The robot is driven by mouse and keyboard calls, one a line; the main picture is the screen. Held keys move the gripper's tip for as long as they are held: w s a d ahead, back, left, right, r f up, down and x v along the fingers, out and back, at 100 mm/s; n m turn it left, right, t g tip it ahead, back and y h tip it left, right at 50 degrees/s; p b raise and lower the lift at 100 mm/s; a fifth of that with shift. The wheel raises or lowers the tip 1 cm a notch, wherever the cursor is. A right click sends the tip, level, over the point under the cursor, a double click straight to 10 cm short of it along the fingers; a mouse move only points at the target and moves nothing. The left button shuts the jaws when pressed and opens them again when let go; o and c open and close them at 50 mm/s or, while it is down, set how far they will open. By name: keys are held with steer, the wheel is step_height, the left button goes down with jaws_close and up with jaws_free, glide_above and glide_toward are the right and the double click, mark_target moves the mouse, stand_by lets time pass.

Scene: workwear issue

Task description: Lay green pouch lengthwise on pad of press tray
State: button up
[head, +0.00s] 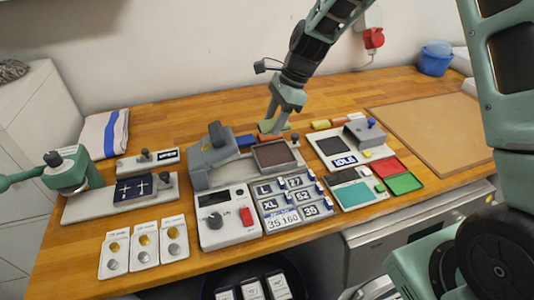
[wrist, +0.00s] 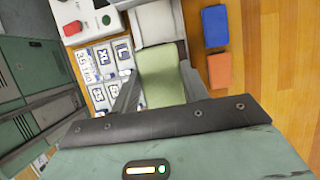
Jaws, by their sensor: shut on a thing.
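The green pouch (wrist: 160,78) is between the two fingers of my gripper (wrist: 158,92) in the wrist view, and my gripper is shut on it. In the head view my gripper (head: 277,122) is above the far edge of the press tray (head: 257,169), with a bit of the green pouch (head: 286,127) showing beside the fingers. The tray has a dark brown pad (head: 275,155), which looks bare in the head view. The pouch seems apart from the pad, but its exact height is hard to tell.
The grey press head (head: 212,152) stands left of the pad. A blue pouch (wrist: 215,26) and an orange pouch (wrist: 220,70) lie on the wood behind the tray. Size tiles (head: 290,204) are in front. A brown board (head: 430,125) lies at right.

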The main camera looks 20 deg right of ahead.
mark_target(270, 156)
step_height(270, 156, down, 9)
steer(key=shift+f+p, duration=0.1)
steer(key=shift+p, duration=0.8)
steer(key=o, duration=1)
steer(key=shift+f, duration=0.1)
